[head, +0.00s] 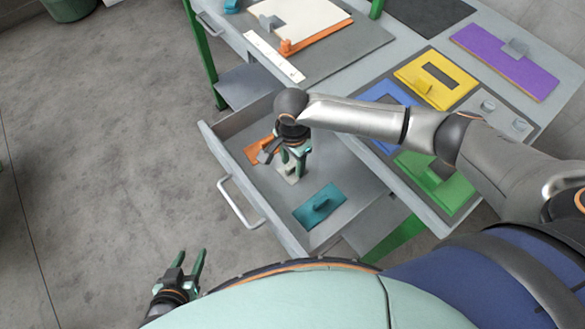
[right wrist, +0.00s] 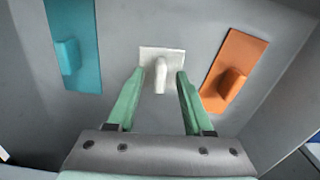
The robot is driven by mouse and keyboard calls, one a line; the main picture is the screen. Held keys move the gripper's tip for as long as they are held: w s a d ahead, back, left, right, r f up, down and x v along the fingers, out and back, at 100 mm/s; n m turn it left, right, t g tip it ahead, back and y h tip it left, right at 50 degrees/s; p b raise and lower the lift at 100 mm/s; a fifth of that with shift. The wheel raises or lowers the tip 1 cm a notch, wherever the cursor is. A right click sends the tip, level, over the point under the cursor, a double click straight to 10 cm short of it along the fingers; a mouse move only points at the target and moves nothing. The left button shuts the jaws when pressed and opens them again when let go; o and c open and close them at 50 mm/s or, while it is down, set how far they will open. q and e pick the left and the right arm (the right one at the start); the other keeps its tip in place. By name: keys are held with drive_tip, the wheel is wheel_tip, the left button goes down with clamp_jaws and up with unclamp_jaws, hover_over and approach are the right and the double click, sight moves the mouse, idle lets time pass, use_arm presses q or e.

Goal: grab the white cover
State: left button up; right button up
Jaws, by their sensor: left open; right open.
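The white cover (right wrist: 161,62) lies on the floor of the open drawer, a small plate with an upright handle. In the right wrist view my right gripper (right wrist: 155,82) is open, with its green fingers on either side of the handle's near end; I cannot tell whether they touch it. In the head view the cover (head: 288,174) is partly hidden by my right gripper (head: 292,160), which reaches down into the drawer. My left gripper (head: 190,262) is open and empty, low at the left, outside the drawer.
In the drawer (head: 240,203), a teal cover (head: 319,206) and an orange cover (head: 256,151) lie on either side of the white one. The drawer walls surround them. The worktop (head: 395,60) above holds yellow, purple, blue and green pieces.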

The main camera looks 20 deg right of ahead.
drive_tip(key=shift+f, duration=0.45)
drive_tip(key=shift+c, duration=0.2)
clamp_jaws()
